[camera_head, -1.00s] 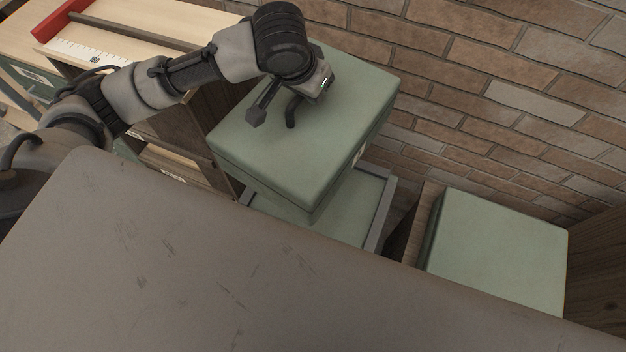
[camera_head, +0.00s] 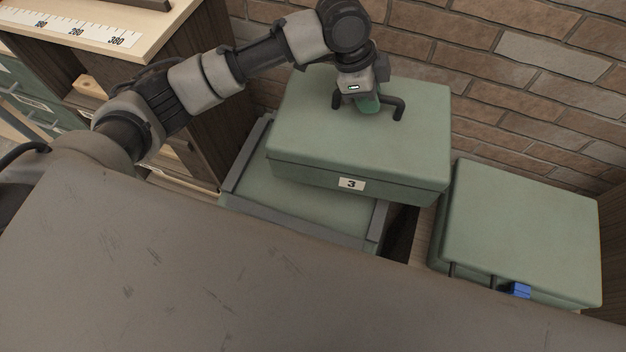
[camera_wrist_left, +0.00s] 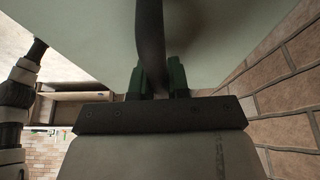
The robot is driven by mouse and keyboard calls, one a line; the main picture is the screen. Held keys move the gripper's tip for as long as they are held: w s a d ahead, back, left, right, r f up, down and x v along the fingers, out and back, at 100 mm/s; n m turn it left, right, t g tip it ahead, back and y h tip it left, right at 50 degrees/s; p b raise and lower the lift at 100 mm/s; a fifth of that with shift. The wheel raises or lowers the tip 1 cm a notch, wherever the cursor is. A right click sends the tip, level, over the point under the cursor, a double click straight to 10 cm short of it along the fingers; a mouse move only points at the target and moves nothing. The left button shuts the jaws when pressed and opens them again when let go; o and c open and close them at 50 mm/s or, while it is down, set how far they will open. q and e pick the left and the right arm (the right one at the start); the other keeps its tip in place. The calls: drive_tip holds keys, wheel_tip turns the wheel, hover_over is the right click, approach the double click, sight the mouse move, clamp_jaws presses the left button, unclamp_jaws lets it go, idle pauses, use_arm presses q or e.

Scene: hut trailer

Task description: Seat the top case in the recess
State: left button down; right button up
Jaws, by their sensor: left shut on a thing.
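The top case (camera_head: 345,135) is a green box with a label reading 3 on its front. My left gripper (camera_head: 368,104) is shut on the dark handle (camera_head: 398,107) on its lid; the left wrist view shows the fingers (camera_wrist_left: 158,78) around the handle bar (camera_wrist_left: 150,40). The case is held over the right rear part of a grey-framed recess (camera_head: 236,160) with a green surface (camera_head: 290,205) inside. The case sits askew to the frame, overhanging its right side. Its underside is hidden, so I cannot tell how high it is. My right gripper is not in view.
Another green case (camera_head: 525,230) with a blue latch (camera_head: 516,290) stands close on the right. A brick wall (camera_head: 500,60) is behind. A wooden bench with a ruler (camera_head: 80,27) is at the left. A brown flat surface (camera_head: 200,280) fills the foreground.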

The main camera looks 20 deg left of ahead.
sight(313, 128)
use_arm(q)
drive_tip(key=shift+w+d+f+m+b, duration=0.1)
drive_tip(key=shift+d+f+m+b, duration=0.2)
drive_tip(key=shift+d+f+m, duration=0.25)
drive_tip(key=shift+g, duration=0.3)
drive_tip(key=shift+a+f, duration=0.2)
drive_tip(key=shift+a, duration=0.05)
drive_tip(key=s+a+f, duration=0.1)
drive_tip(key=a+f, duration=0.1)
drive_tip(key=a, duration=0.1)
drive_tip(key=s+a+f, duration=0.2)
drive_tip(key=a, duration=0.1)
drive_tip(key=s+a+f, duration=0.1)
drive_tip(key=a+f, duration=0.1)
drive_tip(key=a, duration=0.2)
drive_tip(key=shift+s+f+p, duration=0.15)
drive_tip(key=shift+s+p, duration=0.05)
drive_tip(key=shift+p, duration=0.15)
drive_tip(key=shift+f, duration=2.05)
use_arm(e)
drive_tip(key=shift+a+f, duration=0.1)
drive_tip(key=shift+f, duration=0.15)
use_arm(q)
drive_tip(key=c, duration=1.1)
unclamp_jaws()
drive_tip(key=shift+s+f, duration=0.1)
drive_tip(key=shift+f, duration=0.1)
drive_tip(key=shift+r, duration=0.1)
